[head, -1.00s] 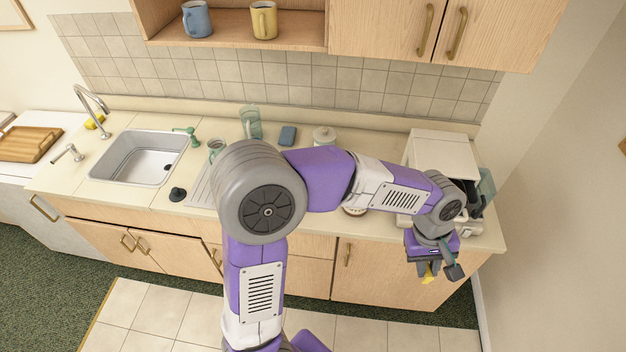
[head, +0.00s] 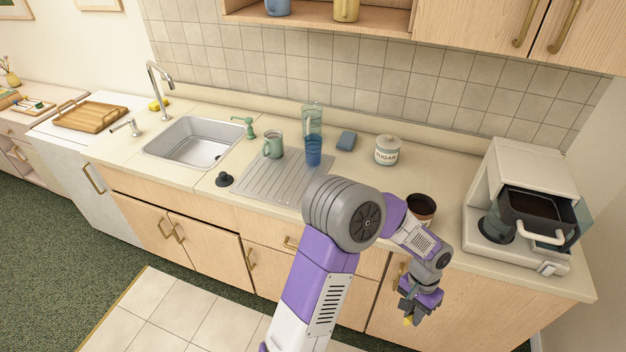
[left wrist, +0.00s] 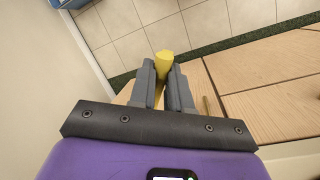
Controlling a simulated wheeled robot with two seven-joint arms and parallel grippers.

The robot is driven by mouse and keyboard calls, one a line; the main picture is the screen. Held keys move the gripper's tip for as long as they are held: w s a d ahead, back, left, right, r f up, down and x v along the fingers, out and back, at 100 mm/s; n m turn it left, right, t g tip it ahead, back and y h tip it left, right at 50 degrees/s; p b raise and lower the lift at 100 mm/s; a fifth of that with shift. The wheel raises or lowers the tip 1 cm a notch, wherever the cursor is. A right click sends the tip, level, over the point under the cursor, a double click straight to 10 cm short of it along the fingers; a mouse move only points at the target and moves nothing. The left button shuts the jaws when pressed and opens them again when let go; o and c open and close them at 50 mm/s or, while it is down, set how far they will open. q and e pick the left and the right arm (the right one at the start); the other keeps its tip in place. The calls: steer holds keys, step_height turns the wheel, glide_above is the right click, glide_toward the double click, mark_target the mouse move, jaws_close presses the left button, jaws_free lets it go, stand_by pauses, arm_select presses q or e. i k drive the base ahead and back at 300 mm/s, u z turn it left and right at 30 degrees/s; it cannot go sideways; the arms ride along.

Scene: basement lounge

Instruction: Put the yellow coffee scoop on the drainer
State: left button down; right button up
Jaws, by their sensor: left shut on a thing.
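My left gripper (head: 411,312) hangs low in front of the cabinet doors, below the counter's front edge. It is shut on the yellow coffee scoop (left wrist: 163,62), which shows between the two fingers in the left wrist view. In the head view only a small yellow bit of the scoop (head: 408,321) shows under the fingers. The drainer (head: 262,186) is the ribbed metal board right of the sink, up and left of the gripper. My right gripper is not in view.
A coffee machine (head: 530,180) with its basket out stands at the counter's right end. An open dark jar (head: 421,208) is near the front edge, with a sugar jar (head: 387,150) and blue sponge (head: 347,141) behind. A black stopper (head: 224,180) lies left of the drainer, whose front part is bare.

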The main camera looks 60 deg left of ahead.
mark_target(299, 181)
steer(key=z, duration=1.45)
steer(key=k, duration=1.1)
steer(key=u, duration=2.15)
